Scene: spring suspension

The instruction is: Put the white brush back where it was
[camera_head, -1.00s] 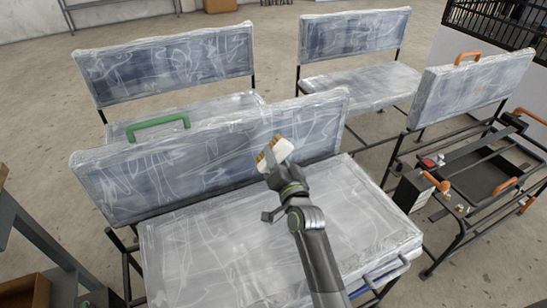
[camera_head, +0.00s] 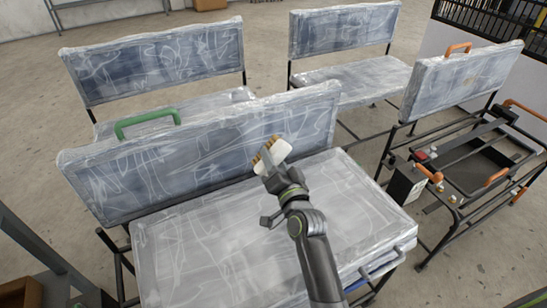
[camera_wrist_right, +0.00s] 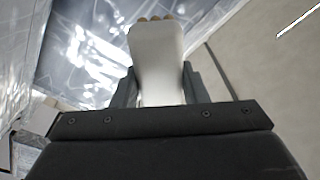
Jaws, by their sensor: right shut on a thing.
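The white brush (camera_head: 277,154) has a white body and tan bristle tips. My right gripper (camera_head: 270,172) is shut on it and holds it above the plastic-wrapped seat (camera_head: 200,240), in front of the nearest backrest (camera_head: 200,145). In the right wrist view the brush (camera_wrist_right: 157,60) stands between the two dark fingers (camera_wrist_right: 158,88), with its tan tips pointing away from the gripper. My left gripper is not in view.
More wrapped seats stand behind, with backrests at the back left (camera_head: 155,60) and back centre (camera_head: 342,30). A green handle (camera_head: 146,122) sits on the nearest backrest. A black metal frame with orange handles (camera_head: 497,177) is at the right. Bare floor shows between them.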

